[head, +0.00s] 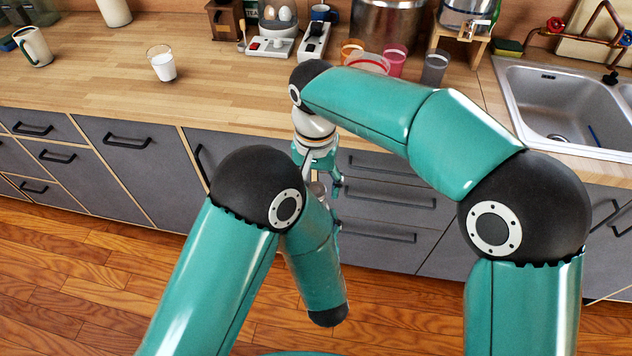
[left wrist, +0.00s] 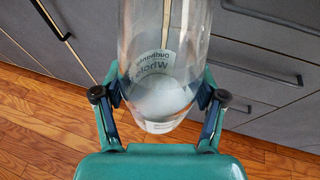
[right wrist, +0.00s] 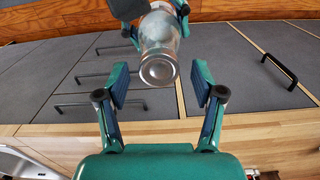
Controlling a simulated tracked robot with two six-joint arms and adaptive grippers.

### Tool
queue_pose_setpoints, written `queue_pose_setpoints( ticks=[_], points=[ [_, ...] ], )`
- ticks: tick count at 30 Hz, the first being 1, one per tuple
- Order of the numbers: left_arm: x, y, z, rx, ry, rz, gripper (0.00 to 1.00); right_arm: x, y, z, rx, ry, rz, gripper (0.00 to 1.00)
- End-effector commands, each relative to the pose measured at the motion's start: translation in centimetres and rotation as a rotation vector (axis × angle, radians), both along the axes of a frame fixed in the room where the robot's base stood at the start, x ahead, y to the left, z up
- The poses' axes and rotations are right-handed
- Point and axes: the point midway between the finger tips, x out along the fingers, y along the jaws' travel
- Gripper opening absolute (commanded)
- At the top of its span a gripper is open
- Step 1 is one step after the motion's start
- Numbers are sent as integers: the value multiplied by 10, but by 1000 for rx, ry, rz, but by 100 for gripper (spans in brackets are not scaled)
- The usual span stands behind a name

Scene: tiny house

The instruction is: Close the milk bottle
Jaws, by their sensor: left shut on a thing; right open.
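A clear glass milk bottle (left wrist: 165,40) with a label reading "Whole" sits between the fingers of my left gripper (left wrist: 160,85), which is shut on it. In the head view my right gripper (head: 318,168) is in front of the drawers. There my arms hide most of the bottle and left gripper. I cannot make out a loose cap.
The wooden counter (head: 105,82) runs along the back, above grey drawers (head: 395,208). A glass of milk (head: 162,65) stands on it, with several coloured cups by the middle. A steel sink (head: 570,105) is at the right. The wooden floor (head: 95,290) is clear.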

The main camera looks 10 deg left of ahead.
Motion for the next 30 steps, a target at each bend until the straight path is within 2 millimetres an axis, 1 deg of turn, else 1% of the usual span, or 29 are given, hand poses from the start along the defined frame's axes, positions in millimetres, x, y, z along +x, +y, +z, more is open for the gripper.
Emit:
queue_pose_setpoints(
  ticks=[9, 12, 20, 21, 24, 28, 30],
  points=[
    [1, 0, 1, -1, -4, 1, 0, 0, 0, 36, 2, -2, 1, 68],
    [1, 0, 1, -1, -4, 1, 0, 0, 0, 43, 1, -1, 1, 68],
    [1, 0, 1, -1, -4, 1, 0, -1, 0, 44, 0, 1, 1, 68],
    [1, 0, 1, -1, -4, 1, 0, -1, 0, 44, 0, 1, 1, 64],
    [1, 0, 1, -1, -4, 1, 0, -1, 0, 44, 0, 1, 14, 64],
    [1, 0, 1, -1, -4, 2, 0, -1, -1, 44, -3, 4, 97, 64],
    [1, 0, 1, -1, -4, 1, 0, -2, -2, 44, -7, 9, 181, 64]
  ],
)
